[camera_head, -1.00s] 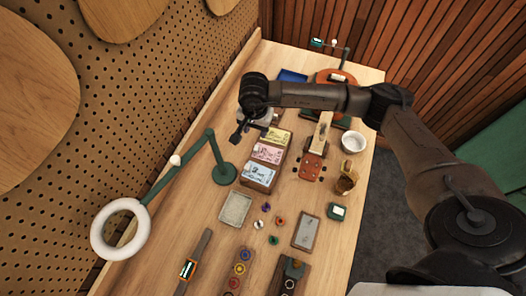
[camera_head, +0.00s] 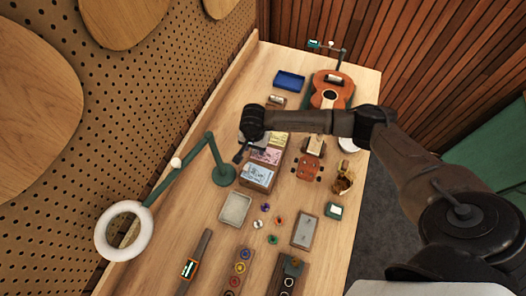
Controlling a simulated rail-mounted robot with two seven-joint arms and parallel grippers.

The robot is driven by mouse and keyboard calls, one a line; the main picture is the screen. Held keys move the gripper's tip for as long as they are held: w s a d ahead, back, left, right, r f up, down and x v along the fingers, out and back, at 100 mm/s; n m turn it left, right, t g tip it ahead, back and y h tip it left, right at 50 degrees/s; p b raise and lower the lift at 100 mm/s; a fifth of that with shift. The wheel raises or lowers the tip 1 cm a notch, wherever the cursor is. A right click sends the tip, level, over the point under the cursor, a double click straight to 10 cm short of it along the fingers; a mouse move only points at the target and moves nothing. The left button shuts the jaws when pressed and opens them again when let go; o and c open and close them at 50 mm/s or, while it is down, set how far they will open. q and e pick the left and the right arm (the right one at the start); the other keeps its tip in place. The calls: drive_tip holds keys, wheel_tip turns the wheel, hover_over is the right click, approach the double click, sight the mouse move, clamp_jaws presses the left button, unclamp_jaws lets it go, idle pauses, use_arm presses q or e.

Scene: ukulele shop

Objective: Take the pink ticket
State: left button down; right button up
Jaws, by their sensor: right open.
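The pink ticket (camera_head: 267,156) lies in the middle slot of a wooden holder (camera_head: 283,166) on the bench. A yellow ticket (camera_head: 279,140) is behind it and a light blue ticket (camera_head: 257,174) is in front of it. My right gripper (camera_head: 239,156) hangs from the wrist, open, just left of the pink ticket. My right arm crosses above the holder and hides part of the yellow ticket's area. I cannot tell the gripper's exact height above the tickets. My left gripper is out of view.
A green lamp base (camera_head: 223,174) with a white ring head (camera_head: 123,231) stands left of the holder. A ukulele (camera_head: 329,92) lies behind my arm. The perforated wall (camera_head: 90,120) bounds the left.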

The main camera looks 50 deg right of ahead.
drive_tip(key=shift+f, duration=0.15)
drive_tip(key=shift+c, duration=0.4)
clamp_jaws()
